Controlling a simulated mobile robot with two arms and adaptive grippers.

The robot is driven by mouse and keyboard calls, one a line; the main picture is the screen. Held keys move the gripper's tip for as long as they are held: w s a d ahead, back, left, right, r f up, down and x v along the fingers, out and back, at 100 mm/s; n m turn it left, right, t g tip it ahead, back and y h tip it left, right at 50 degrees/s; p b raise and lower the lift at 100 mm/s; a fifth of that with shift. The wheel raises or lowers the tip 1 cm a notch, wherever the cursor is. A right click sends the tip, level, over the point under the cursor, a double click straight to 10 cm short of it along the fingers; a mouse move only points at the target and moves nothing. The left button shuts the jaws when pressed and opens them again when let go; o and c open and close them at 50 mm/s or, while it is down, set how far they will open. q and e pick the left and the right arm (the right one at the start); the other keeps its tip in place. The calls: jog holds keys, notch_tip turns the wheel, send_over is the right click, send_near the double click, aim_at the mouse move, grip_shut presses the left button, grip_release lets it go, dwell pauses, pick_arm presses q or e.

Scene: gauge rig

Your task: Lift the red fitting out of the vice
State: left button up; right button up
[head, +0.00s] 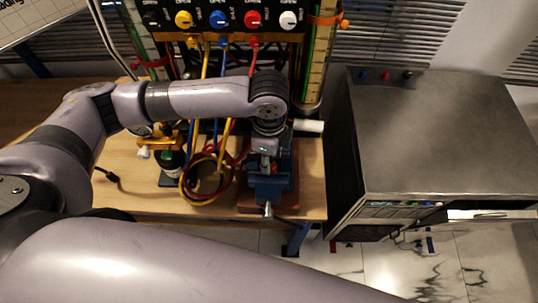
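A blue vice (272,187) stands near the front edge of the wooden bench, on a reddish base with a metal screw handle at its front. My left arm comes in from the left, and its wrist bends down over the vice. My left gripper (266,160) points down at the vice jaws. Its fingers are small and dark, and I cannot tell whether they are open or shut. I cannot make out the red fitting; the gripper and wrist cover the jaws. My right gripper is out of view; a pale arm link of mine crosses the bottom.
Coiled yellow, red and blue hoses (207,178) hang just left of the vice. Behind is a panel with coloured knobs (219,19). A white cylinder (308,126) lies behind the vice on the right. A large grey metal cabinet (440,135) stands right of the bench (313,190), across a narrow gap.

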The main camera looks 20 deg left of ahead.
pick_arm(q)
grip_shut()
jog(key=shift+c, duration=1.3)
grip_release()
grip_shut()
jog(key=shift+w+a+r+p, duration=0.1)
jog(key=shift+w+r+p, duration=0.1)
jog(key=shift+w+p, duration=0.35)
jog(key=shift+s+r, duration=0.1)
jog(key=shift+s, duration=0.05)
